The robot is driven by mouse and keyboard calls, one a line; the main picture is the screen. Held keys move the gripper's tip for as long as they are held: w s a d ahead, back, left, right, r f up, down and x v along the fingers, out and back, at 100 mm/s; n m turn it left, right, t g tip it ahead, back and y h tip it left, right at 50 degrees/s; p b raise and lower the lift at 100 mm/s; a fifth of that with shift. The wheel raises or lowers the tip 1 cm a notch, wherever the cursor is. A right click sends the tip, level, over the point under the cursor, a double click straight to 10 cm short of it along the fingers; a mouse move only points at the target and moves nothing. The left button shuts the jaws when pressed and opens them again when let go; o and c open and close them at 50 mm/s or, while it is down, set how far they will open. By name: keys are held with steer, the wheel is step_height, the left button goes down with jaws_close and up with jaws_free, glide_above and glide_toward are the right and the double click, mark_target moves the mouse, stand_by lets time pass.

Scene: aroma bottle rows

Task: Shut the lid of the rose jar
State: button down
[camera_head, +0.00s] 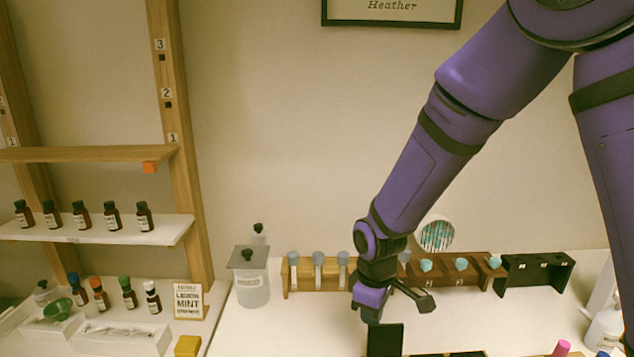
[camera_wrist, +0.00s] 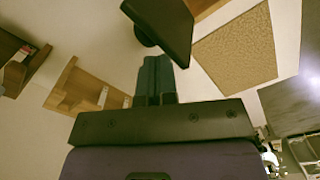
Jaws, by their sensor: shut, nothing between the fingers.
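A dark square lid stands upright at the bottom edge of the head view (camera_head: 385,340). The jar it belongs to is out of the frame below, and no rose label is readable. A dark square plate with a round knob, seemingly this lid, is tilted at the top of the wrist view (camera_wrist: 165,22). My gripper (camera_head: 371,316) is at the lid's upper left in the head view. Its fingers are together and empty in the wrist view (camera_wrist: 157,75), just below the knob. I cannot tell whether they touch the lid.
A frosted jar (camera_head: 253,288) with a dark knobbed lid stands left of my gripper. A wooden rack (camera_head: 303,280) with vials and a black rack (camera_head: 538,273) stand behind. A magenta cap (camera_head: 562,348) is at lower right. White counter is clear between the frosted jar and my gripper.

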mark_target(376, 342)
steer(key=shift+s+f, duration=0.15)
steer(key=shift+f, duration=0.5)
steer(key=shift+s+f, duration=0.1)
steer(key=shift+s, duration=2.6)
steer(key=shift+s+a, duration=0.15)
steer(key=shift+s, duration=0.3)
steer(key=shift+s+d, duration=0.3)
steer(key=shift+s, duration=0.4)
steer(key=shift+a, duration=0.1)
